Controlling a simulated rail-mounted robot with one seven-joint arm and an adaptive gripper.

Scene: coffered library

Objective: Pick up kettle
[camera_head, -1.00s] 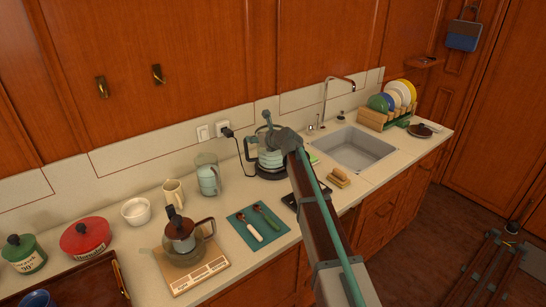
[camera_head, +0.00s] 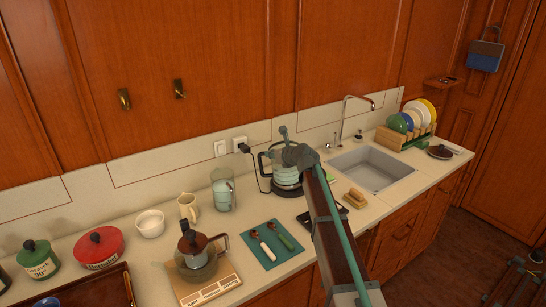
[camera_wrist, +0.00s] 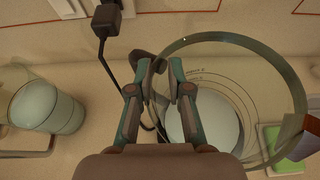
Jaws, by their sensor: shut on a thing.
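The kettle (camera_head: 287,174) is clear glass with pale teal bands and a dark handle on its left side. It stands on the counter at or over a dark base, near the wall sockets. In the wrist view its round glass rim (camera_wrist: 292,78) fills the right half. My gripper (camera_wrist: 161,66) is shut on the kettle at its left side, by the dark handle, which the fingers partly hide. In the head view my arm's wrist covers part of the kettle's right side. I cannot tell whether the kettle touches the base.
A black cord runs from the plug (camera_head: 243,148) beside the kettle. A glass jar (camera_head: 222,190) stands to the left, and the sink (camera_head: 371,169) lies to the right.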

